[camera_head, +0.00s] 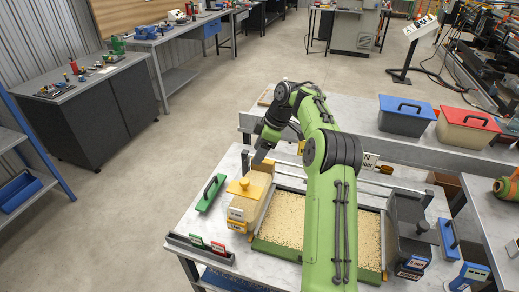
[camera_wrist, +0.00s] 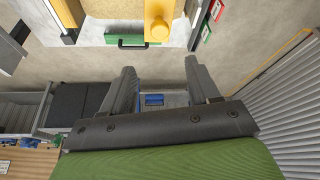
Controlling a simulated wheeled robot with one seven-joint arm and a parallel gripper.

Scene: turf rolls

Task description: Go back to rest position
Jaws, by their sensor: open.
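My green arm stretches from the front of the camera_head view over the worktable (camera_head: 178,215) and bends down at its far end. My gripper (camera_head: 259,155) hangs near the table's far left part, close to a tan block; I cannot tell the gap between them. In the camera_wrist view my gripper (camera_wrist: 162,75) has its two dark fingers apart, with nothing between them but floor and far furniture. The yellow container (camera_head: 245,196) with a knob stands on the table. A shallow tray of pale grains (camera_head: 285,215) lies beside it, partly hidden by my arm.
A dark grey bin (camera_head: 408,225) stands at the table's right. Blue-lidded (camera_head: 404,115) and red-lidded (camera_head: 467,125) boxes stand on the bench behind. Open floor (camera_head: 150,165) lies to the left.

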